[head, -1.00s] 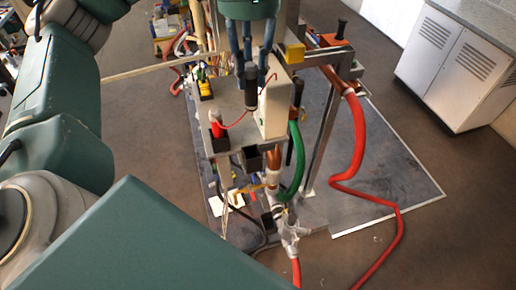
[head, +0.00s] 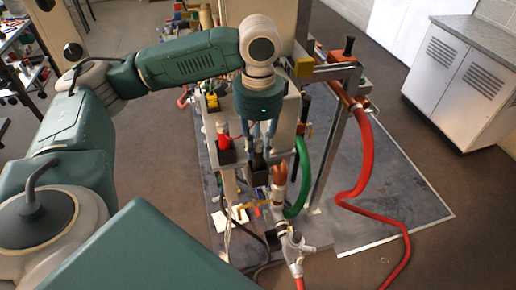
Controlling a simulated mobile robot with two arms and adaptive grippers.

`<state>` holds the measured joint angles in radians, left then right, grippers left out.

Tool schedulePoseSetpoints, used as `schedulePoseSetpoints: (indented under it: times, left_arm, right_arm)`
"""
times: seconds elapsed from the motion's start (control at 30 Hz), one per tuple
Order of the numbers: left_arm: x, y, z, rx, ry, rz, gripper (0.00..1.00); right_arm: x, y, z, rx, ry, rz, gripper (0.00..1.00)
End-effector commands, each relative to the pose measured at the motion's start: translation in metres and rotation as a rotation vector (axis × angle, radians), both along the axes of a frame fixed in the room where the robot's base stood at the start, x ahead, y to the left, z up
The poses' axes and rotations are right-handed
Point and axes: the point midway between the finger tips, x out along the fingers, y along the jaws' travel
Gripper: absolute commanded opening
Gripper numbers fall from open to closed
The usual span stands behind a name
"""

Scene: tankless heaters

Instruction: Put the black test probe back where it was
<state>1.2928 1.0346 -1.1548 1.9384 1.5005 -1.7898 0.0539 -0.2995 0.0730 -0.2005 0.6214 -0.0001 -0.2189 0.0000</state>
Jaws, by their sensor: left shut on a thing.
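My left gripper (head: 261,148) points down over the front of the heater stand, with its blue fingers shut on the black test probe (head: 259,145). Only a small dark part of the probe shows between the fingers. Just below the fingertips is a black block (head: 258,163) on the front of the stand. I cannot tell whether the probe's tip is inside it or above it. A red probe (head: 224,139) stands upright in a similar black block (head: 226,154) to the left. My right gripper is not in view.
A green hose (head: 303,175) and copper pipe (head: 279,180) are close to the right of and below the gripper. A red hose (head: 366,150) runs down the right side. A yellow-and-black item (head: 212,102) sits behind. A white cabinet (head: 465,75) stands far right.

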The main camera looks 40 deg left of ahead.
Motion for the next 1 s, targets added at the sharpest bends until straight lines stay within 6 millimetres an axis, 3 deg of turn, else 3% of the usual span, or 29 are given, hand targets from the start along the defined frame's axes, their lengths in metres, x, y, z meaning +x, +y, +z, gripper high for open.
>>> schedulePoseSetpoints:
  times: [0.13, 0.5, 0.53, 0.6, 1.0]
  left_arm:
    - [0.0, 0.0, -0.015, 0.0, 0.0, 0.0, 0.06]
    - [0.0, 0.0, -0.018, -0.001, 0.001, 0.0, 0.06]
    - [0.0, 0.0, -0.018, -0.001, -0.001, 0.0, 0.28]
    - [0.0, 0.0, -0.018, -0.001, -0.001, 0.0, 0.41]
    - [0.001, 0.0, -0.011, 0.0, -0.003, 0.0, 0.41]
  right_arm:
    - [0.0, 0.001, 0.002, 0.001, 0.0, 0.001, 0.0]
    - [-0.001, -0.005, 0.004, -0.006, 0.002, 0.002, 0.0]
    - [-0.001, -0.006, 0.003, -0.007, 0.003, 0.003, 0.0]
    - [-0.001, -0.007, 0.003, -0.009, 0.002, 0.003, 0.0]
    - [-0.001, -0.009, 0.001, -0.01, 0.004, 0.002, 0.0]
